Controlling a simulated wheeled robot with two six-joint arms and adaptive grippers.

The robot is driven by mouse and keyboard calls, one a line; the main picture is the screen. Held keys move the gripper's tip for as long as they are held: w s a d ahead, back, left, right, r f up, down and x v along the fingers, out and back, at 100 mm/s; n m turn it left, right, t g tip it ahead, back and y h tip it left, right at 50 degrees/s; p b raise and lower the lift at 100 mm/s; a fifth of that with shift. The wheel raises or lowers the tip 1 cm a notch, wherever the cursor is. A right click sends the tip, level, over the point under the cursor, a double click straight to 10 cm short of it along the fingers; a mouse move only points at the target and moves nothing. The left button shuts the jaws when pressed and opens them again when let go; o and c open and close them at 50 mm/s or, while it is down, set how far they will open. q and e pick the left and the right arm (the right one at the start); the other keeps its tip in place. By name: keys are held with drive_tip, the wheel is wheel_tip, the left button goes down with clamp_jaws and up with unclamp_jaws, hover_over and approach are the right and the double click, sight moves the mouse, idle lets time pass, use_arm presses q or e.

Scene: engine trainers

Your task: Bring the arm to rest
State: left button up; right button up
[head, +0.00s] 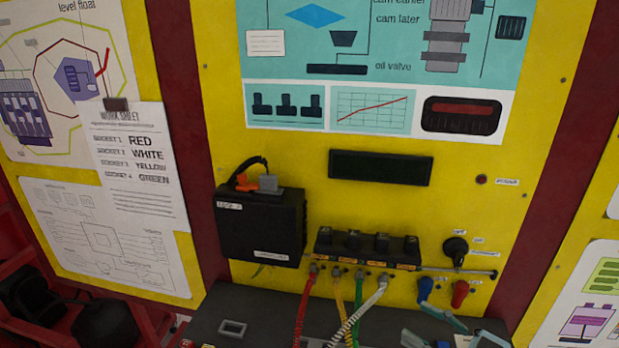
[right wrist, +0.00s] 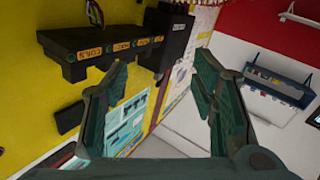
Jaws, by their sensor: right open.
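My right gripper (head: 418,321) is at the bottom right of the head view, in front of the lower part of the yellow panel (head: 500,215). In the right wrist view my right gripper (right wrist: 162,66) has its two fingers wide apart with nothing between them. The black coil block (head: 367,247) is on the panel, left of and above the gripper in the head view. Red (head: 302,310), yellow (head: 340,300), green (head: 356,316) and white (head: 376,297) leads meet its front sockets from left to right. My left gripper is not in view.
A black box (head: 260,225) with an orange clip is left of the coil block. A dark knob (head: 455,248), a blue plug (head: 425,287) and a red plug (head: 460,292) are on the right. A dark ledge (head: 255,305) runs below. A worksheet (head: 137,165) hangs at left.

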drive_tip(key=s+d+f+m+t+h, duration=0.25)
drive_tip(key=d+f+m+h, duration=0.45)
drive_tip(key=m+h, duration=0.65)
drive_tip(key=s+a+f+n+g, duration=0.1)
drive_tip(key=s+a+f+g, duration=0.1)
drive_tip(key=s+f+g, duration=0.3)
drive_tip(key=s+a+f+n+g, duration=0.1)
drive_tip(key=s+a+f+g, duration=0.1)
drive_tip(key=s, duration=0.6)
drive_tip(key=s+a+f+n+g, duration=0.1)
drive_tip(key=s+a+f+g, duration=0.1)
drive_tip(key=s+f+g, duration=0.3)
drive_tip(key=s+d+f+g+b, duration=0.1)
drive_tip(key=s+f+b, duration=0.15)
drive_tip(key=f, duration=0.95)
drive_tip(key=s+f+b, duration=0.1)
drive_tip(key=s+f, duration=0.3)
drive_tip(key=f, duration=0.8)
drive_tip(key=s+f+g+b, duration=0.1)
drive_tip(key=s+f, duration=1)
drive_tip(key=s, duration=0.1)
drive_tip(key=shift+d+f, duration=0.25)
drive_tip(key=shift+d, duration=0.15)
